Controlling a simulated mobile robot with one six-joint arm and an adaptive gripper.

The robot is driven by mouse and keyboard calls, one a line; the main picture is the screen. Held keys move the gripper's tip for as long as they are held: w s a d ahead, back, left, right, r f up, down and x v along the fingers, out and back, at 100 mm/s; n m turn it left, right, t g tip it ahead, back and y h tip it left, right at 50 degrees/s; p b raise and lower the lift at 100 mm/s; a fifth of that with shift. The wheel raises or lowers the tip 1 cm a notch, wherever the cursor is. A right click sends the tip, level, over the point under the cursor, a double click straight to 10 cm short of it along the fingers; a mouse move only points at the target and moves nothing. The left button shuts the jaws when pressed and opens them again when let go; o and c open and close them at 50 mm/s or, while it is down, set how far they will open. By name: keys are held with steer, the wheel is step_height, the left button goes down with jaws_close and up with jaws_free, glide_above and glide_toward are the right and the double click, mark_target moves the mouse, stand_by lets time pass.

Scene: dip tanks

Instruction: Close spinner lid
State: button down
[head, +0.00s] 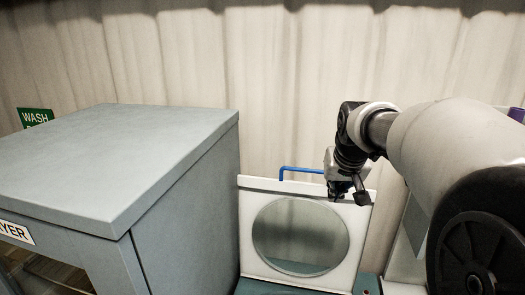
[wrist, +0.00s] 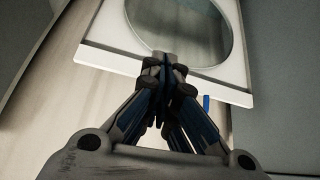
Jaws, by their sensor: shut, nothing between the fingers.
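The spinner lid (head: 262,193) is a white panel with a round, glassy window (head: 300,236). It stands open, close to upright, to the right of the grey cabinet. A blue bar handle (head: 300,169) rises at its top edge, partly hidden behind my gripper. My gripper (head: 362,198) is shut and empty at the lid's upper right corner. In the wrist view its fingertips (wrist: 165,58) overlap the edge of the lid (wrist: 100,57); I cannot tell whether they touch it. A bit of the blue handle (wrist: 206,103) shows beside the fingers.
A large grey cabinet (head: 120,160) with a partly visible label stands at the left, close beside the lid. A green WASH sign (head: 36,117) is behind it. A pale curtain wall (head: 270,80) closes the back. A dark green surface (head: 270,287) lies below the lid.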

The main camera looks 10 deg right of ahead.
steer(key=w+d+r+m+p, duration=0.1)
steer(key=w+d+r+p, duration=0.1)
steer(key=w+d+p, duration=0.65)
steer(key=w+d+f+h, duration=0.1)
steer(key=w+d+f, duration=0.2)
steer(key=f, duration=0.5)
steer(key=shift+w+d+b, duration=0.25)
steer(key=shift+w+b, duration=0.1)
steer(key=shift+w, duration=0.5)
steer(key=shift+r, duration=0.1)
